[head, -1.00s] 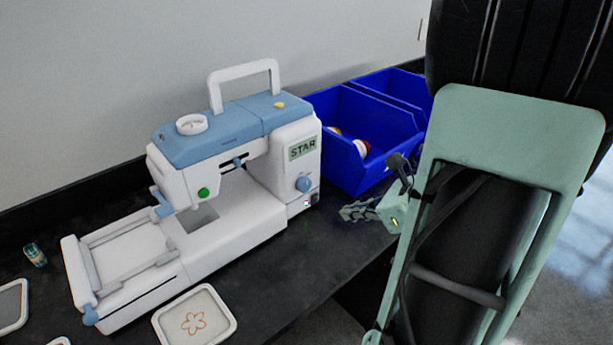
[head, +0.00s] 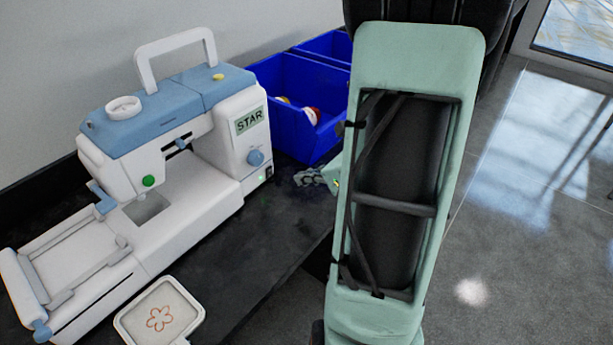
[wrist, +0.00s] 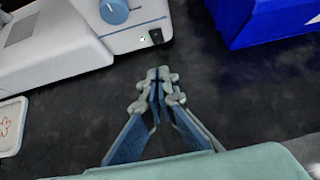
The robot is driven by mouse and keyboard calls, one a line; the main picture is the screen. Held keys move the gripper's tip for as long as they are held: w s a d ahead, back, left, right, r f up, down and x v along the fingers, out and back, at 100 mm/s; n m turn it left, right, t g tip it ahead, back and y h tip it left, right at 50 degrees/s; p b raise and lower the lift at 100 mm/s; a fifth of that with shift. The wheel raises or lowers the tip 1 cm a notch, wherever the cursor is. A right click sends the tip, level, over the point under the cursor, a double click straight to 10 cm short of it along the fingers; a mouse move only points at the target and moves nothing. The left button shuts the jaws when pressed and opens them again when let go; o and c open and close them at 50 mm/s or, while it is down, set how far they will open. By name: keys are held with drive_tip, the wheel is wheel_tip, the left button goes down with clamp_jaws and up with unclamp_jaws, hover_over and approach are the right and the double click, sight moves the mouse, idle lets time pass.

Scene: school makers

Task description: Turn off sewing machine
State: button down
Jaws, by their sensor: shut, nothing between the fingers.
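The white and blue sewing machine (head: 225,135) stands on the dark table. Its right end carries a STAR label, a blue dial (head: 256,158) and, low down, a small black switch (head: 269,171). A small light beside the switch glows green in the head view. The wrist view also shows the switch (wrist: 156,36) and the blue dial (wrist: 114,10) at the top. My gripper (head: 300,178) is just right of the machine's switch end, apart from it. In the wrist view my gripper (wrist: 154,80) is shut and empty, its fingertips pointing toward the machine over the tabletop.
Blue bins (head: 295,105) with spools stand behind and right of the machine; one bin (wrist: 270,20) shows at the wrist view's top right. A hoop with an orange flower (head: 160,318) lies in front. Bare dark table (head: 260,240) lies between, its edge to the right.

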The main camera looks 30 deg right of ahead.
sight(269, 171)
drive_tip(key=b+x, duration=0.1)
drive_tip(key=x, duration=0.5)
drive_tip(key=shift+s+f, duration=0.1)
drive_tip(key=shift+f, duration=0.05)
drive_tip(key=w, duration=0.2)
drive_tip(key=w+a, duration=0.1)
drive_tip(key=shift+w+a+r, duration=0.1)
drive_tip(key=shift+r, duration=0.2)
drive_tip(key=shift+w+a, duration=0.1)
drive_tip(key=shift+w, duration=0.3)
drive_tip(key=shift+w+a+r, duration=0.15)
drive_tip(key=shift+w+r, duration=0.05)
drive_tip(key=shift+w, duration=0.15)
drive_tip(key=shift+r, duration=0.1)
drive_tip(key=shift+r+p, duration=0.75)
